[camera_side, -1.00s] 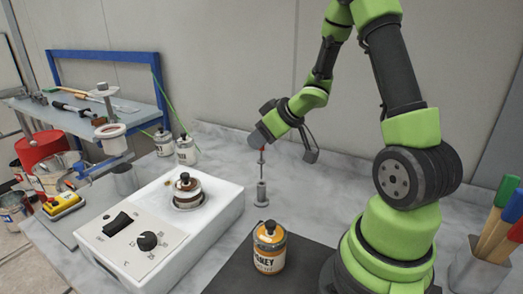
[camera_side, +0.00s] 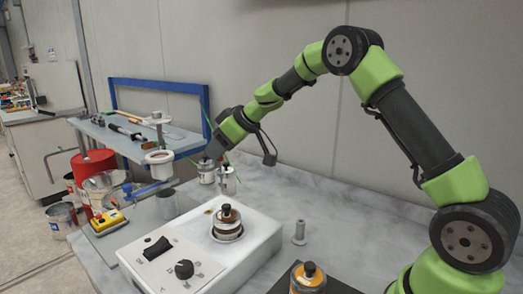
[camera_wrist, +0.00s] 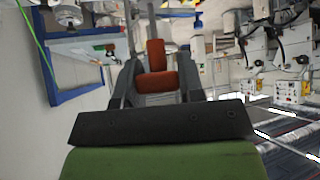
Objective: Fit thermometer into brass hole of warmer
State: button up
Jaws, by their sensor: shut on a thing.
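The warmer (camera_side: 262,246) is a white box with a switch and a dial, and a small can sits in its top. A small brass-coloured spot (camera_side: 209,212), which looks like the brass hole, is near its back left corner. My gripper (camera_side: 210,154) is up behind the warmer, in front of the cans on the bench. In the wrist view my gripper's jaws (camera_wrist: 156,82) are shut on the red grip of the thermometer (camera_wrist: 155,56). The thermometer's stem cannot be made out in the side view. Its gap to the hole cannot be judged.
An empty grey stand (camera_side: 299,232) is right of the warmer, near an orange-labelled jar (camera_side: 308,279).

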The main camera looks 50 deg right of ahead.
jog(key=w+a, duration=0.2)
jog(key=a, duration=0.1)
jog(key=shift+w+r, duration=0.15)
jog(key=shift+w, duration=0.1)
jog(key=shift+f, duration=2.9)
jog(key=shift+f, duration=0.75)
